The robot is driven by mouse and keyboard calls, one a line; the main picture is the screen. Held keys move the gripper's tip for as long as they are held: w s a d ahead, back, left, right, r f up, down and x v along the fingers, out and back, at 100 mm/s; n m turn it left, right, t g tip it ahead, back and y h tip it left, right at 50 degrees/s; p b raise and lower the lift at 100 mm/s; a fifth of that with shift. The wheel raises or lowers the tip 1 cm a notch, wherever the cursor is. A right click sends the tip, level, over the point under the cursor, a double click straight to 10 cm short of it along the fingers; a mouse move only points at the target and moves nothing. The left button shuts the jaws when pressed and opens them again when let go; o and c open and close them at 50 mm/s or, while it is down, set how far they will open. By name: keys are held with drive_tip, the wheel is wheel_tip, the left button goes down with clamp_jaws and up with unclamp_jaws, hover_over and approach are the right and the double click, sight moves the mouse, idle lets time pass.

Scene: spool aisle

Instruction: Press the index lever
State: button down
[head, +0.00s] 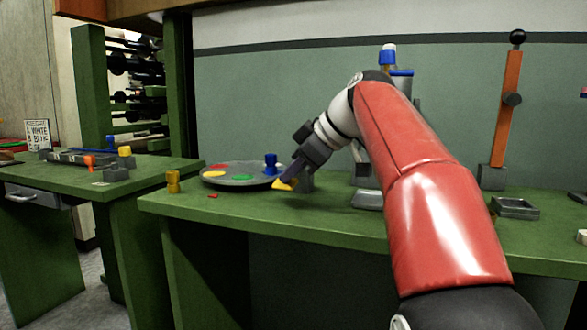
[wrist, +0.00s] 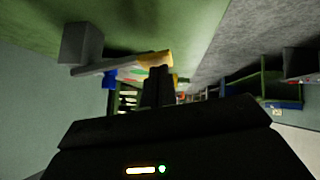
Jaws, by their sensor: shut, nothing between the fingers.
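The index lever appears to be the grey bar with a yellow end (head: 284,185), beside a round grey disc (head: 240,182) with coloured patches. In the wrist view, the lever's yellow end (wrist: 155,60) is at the upper middle, and its bar runs left to a grey block (wrist: 80,43). My gripper (head: 289,177) is shut and empty, pointing down and left just above the yellow end. In the wrist view the closed fingers (wrist: 158,82) overlap the yellow end's lower edge. I cannot tell whether they touch it. My gripper partly hides the lever bar in the head view.
A blue spool (head: 271,164) stands on the disc's right part. A yellow spool (head: 173,182) stands left of the disc. An orange post with a black ball (head: 507,110) and a grey tray (head: 515,208) are to the right. A second green table (head: 100,170) is at left.

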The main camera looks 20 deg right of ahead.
drive_tip(key=shift+r, duration=0.1)
drive_tip(key=shift+r+p, duration=0.7)
drive_tip(key=shift+p, duration=0.1)
